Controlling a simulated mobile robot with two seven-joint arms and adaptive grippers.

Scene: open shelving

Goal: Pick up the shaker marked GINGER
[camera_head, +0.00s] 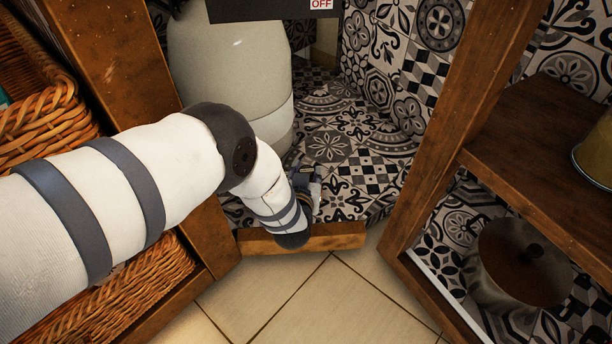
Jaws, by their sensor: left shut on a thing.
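My left gripper (307,183) is low in the corner cabinet, just behind the wooden front edge, beside the large pale rounded vessel. My forearm and wrist cover most of it. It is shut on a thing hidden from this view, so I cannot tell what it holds. No shaker and no GINGER label can be made out. My right gripper is not in view.
The pale vessel (225,70) stands left of the gripper on the patterned tile floor (335,150). A wooden sill (335,236) runs in front. A wooden post (455,130) and shelf (545,150) are right. Wicker baskets (125,300) are left. A pot (515,262) stands lower right.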

